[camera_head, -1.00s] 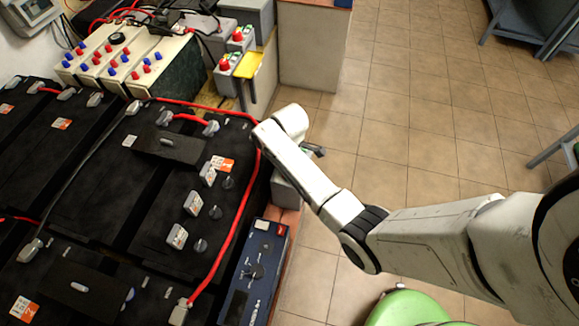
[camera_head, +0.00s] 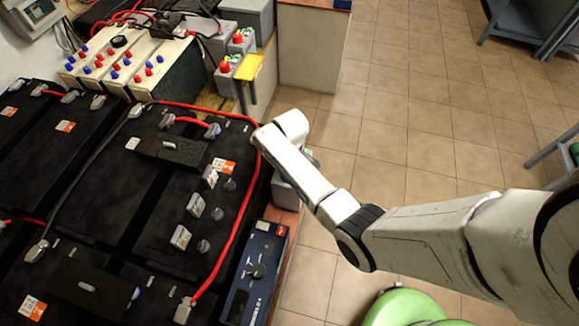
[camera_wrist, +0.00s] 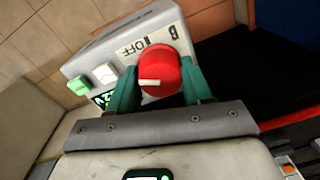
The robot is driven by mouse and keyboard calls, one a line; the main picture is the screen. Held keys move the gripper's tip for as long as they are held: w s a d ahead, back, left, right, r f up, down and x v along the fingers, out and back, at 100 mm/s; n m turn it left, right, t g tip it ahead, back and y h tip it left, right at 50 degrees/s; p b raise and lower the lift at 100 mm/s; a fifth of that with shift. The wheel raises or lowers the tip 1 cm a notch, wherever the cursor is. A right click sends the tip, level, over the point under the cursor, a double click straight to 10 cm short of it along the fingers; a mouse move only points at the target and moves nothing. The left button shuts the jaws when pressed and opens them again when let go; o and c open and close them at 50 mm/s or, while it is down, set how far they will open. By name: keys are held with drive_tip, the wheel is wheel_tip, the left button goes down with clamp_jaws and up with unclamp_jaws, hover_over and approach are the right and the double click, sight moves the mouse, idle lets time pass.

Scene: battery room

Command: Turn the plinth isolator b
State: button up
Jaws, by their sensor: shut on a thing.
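The isolator is a grey box (camera_wrist: 105,50) in the wrist view, marked "B" and "OFF", with a round red knob (camera_wrist: 160,70). A white bar on the knob lies almost level and points left in that view. My gripper (camera_wrist: 162,82) is shut on the red knob, with one green finger on each side of it. A green button and a white button sit on the box left of the knob. In the head view the grey box (camera_head: 284,192) shows only partly beside the batteries. My arm hides the knob and fingers there.
Large black batteries (camera_head: 105,180) with red and black cables fill the left. A blue panel (camera_head: 257,268) with a black knob lies at their near right edge. Two smaller red knobs (camera_head: 225,66) stand on grey boxes at the back. Tiled floor (camera_head: 430,110) is open on the right.

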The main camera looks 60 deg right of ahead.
drive_tip(key=m+p, duration=0.2)
drive_tip(key=m, duration=0.4)
drive_tip(key=shift+r, duration=0.1)
drive_tip(key=m+p, duration=0.1)
drive_tip(key=m, duration=0.5)
drive_tip(key=shift+m, duration=0.4)
drive_tip(key=o, duration=1)
drive_tip(key=shift+o, duration=0.2)
wheel_tip(320, 180, up, 11)
drive_tip(key=p, duration=0.1)
drive_tip(key=shift+s+f, duration=0.2)
drive_tip(key=shift+d, duration=0.1)
